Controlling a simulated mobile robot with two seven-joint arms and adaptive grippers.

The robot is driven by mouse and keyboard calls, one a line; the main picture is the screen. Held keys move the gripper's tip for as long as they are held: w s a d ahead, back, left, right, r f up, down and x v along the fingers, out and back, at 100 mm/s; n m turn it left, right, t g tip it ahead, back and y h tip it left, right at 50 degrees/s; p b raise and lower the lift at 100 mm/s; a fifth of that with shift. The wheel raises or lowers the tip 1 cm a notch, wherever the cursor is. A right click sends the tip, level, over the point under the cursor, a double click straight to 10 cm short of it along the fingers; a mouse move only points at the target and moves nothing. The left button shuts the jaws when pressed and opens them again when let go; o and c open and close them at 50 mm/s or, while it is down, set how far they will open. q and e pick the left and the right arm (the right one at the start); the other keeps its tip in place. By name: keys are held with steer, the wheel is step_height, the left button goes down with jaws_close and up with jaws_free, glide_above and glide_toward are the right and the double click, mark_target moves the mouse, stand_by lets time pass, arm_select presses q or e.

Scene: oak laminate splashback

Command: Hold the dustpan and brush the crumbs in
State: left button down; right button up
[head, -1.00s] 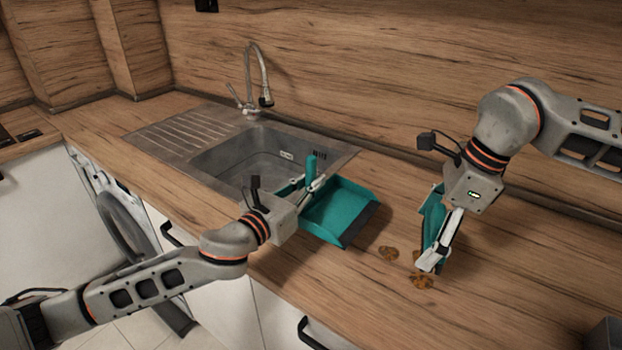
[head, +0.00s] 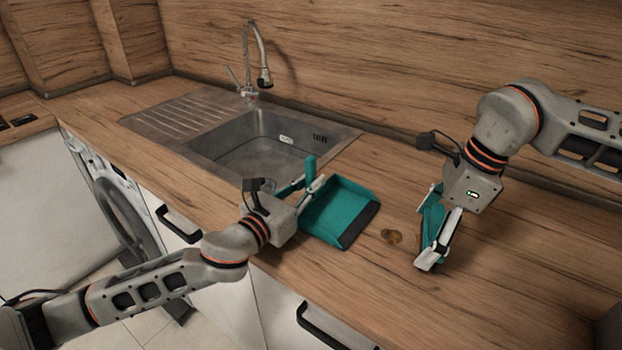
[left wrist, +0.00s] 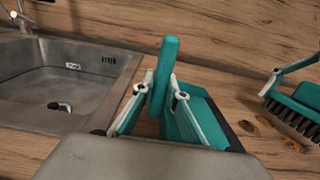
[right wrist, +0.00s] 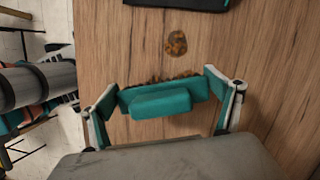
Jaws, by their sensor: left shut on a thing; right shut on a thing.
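The teal dustpan (head: 340,212) is over the counter, right of the sink, its dark lip toward the crumbs. My left gripper (head: 304,192) is shut on its upright handle (left wrist: 164,75). My right gripper (head: 432,240) is shut on the teal brush (right wrist: 160,99), which stands to the right of the dustpan, apart from it. Brown crumbs (head: 391,237) lie on the counter between them. In the right wrist view, one crumb clump (right wrist: 176,43) lies apart, and more crumbs (right wrist: 158,79) show along the brush's far edge. The dark bristles (left wrist: 292,118) show in the left wrist view.
The steel sink (head: 255,145) with its faucet (head: 257,60) lies left of and behind the dustpan. The wooden splashback (head: 400,60) runs along the back. The counter (head: 530,270) right of the brush is clear.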

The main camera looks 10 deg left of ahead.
arm_select(q)
steer(key=shift+f, duration=0.4)
stand_by(0.8)
stand_by(0.5)
steer(key=c, duration=2.1)
jaws_free()
steer(key=shift+c, duration=0.4)
jaws_close()
